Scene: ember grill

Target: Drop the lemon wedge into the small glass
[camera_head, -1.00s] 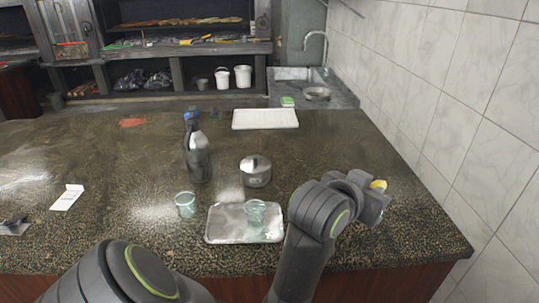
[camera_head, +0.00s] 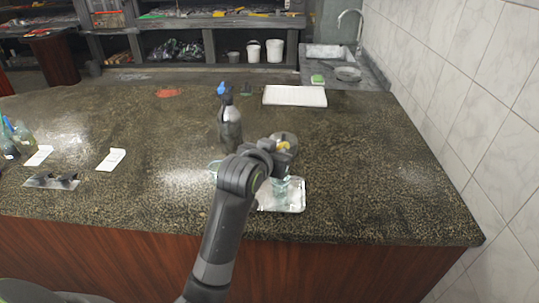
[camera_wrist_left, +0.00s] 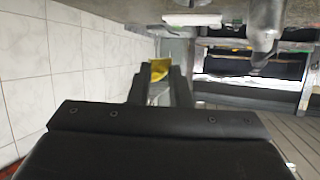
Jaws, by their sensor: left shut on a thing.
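The yellow lemon wedge (camera_head: 284,146) is between the fingers of my left gripper (camera_head: 283,152), which is shut on it. In the left wrist view the wedge (camera_wrist_left: 159,68) shows at the fingertips (camera_wrist_left: 160,82). A small clear glass (camera_head: 281,187) stands on the metal tray (camera_head: 295,207), just below the gripper in the head view. The wedge appears above and apart from this glass. A second glass (camera_head: 214,165) is left of the tray, mostly hidden behind my left arm. My right gripper is out of view.
A dark bottle (camera_head: 230,126) with a blue top stands left of the gripper. A white board (camera_head: 295,96) lies farther back. The counter (camera_head: 380,180) is clear on the right, up to the tiled wall.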

